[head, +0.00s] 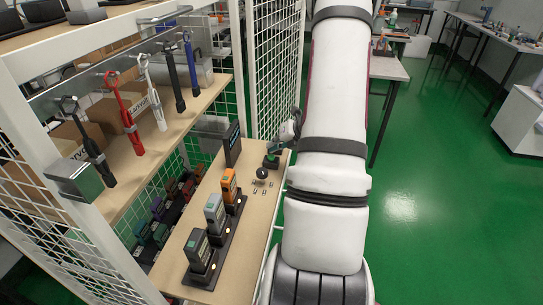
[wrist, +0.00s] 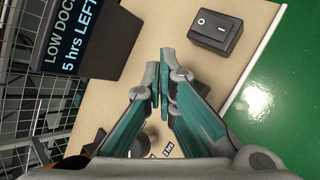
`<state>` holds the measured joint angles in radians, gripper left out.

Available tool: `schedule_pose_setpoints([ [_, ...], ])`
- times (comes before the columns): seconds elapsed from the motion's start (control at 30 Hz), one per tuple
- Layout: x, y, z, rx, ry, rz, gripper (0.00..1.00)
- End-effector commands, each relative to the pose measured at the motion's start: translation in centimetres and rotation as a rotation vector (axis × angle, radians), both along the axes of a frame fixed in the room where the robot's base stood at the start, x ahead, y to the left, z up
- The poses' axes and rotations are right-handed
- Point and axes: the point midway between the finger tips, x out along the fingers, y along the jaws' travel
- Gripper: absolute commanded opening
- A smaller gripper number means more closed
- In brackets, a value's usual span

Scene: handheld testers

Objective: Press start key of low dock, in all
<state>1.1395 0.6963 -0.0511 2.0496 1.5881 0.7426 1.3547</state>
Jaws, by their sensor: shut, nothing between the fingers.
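In the wrist view, a black box with a grey rocker key (wrist: 214,36) stands at the top right of the wooden shelf; I see no start label on it. A black sign (wrist: 80,45) reading "LOW DOCK 5 hrs LEFT" stands at top left; it also shows in the head view (head: 233,146). My gripper (wrist: 160,82) is shut and empty, its tips apart from the box in the picture, below and left of it. In the head view my gripper (head: 270,162) is small, over the shelf's far right part. A dark round knob (head: 262,173) is nearby, partly hidden in the wrist view.
Testers in orange (head: 229,186), grey (head: 215,213) and dark grey (head: 199,251) stand in black docks on the low shelf (head: 240,258). White wire mesh (head: 275,60) stands behind. Green floor is open at right.

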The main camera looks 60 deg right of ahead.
Motion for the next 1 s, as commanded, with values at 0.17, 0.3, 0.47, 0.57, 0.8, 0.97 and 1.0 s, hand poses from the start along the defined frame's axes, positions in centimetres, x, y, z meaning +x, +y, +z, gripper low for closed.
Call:
schedule_pose_setpoints([
  [0.17,0.0,0.0,0.3,-0.001,0.000,0.001,0.00],
  [0.3,0.0,0.0,1.4,-0.001,0.000,0.001,0.00],
  [0.47,-0.1,0.0,2.9,-0.001,-0.001,0.002,0.00],
  [0.57,-0.1,0.0,3.8,-0.001,-0.001,0.002,0.00],
  [0.8,0.0,0.0,5.1,-0.001,0.000,0.001,0.00],
  [0.97,0.0,0.0,5.0,-0.001,0.000,0.001,0.00],
  [1.0,0.0,0.0,5.0,-0.001,0.000,0.001,0.00],
])
